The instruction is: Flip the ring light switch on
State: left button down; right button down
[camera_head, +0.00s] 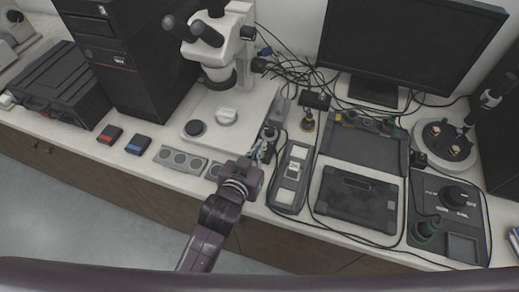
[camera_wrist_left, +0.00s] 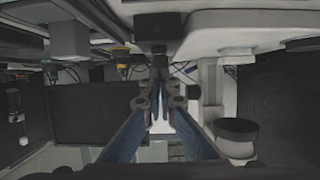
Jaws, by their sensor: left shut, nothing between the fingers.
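The microscope (camera_head: 232,42) stands on a pale base at the back, with a dark ring (camera_head: 219,79) around its lower end. A dark round part that looks like this ring (camera_wrist_left: 236,131) shows at the right of the left wrist view, which appears upside down. I cannot make out the ring light switch in either view. My left gripper (camera_head: 266,146) is over the bench, in front of the small grey box (camera_head: 282,107) to the right of the microscope base. Its fingers (camera_wrist_left: 160,96) are shut and empty. Whether they touch anything cannot be told. My right gripper is not in view.
A grey handheld device (camera_head: 292,172) lies just right of the gripper, and a grey block with round recesses (camera_head: 181,159) lies to its left. Loose cables run behind it towards the monitor (camera_head: 410,45). A black case (camera_head: 356,198) sits further right.

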pick_arm(q)
jog(key=shift+s+f, duration=0.2)
jog(key=shift+f, duration=0.65)
jog(key=shift+s+a+f, duration=0.1)
jog(key=shift+f, duration=0.35)
jog(key=shift+r, duration=0.2)
jog(key=shift+r+p, duration=0.7)
jog(key=shift+p, duration=0.4)
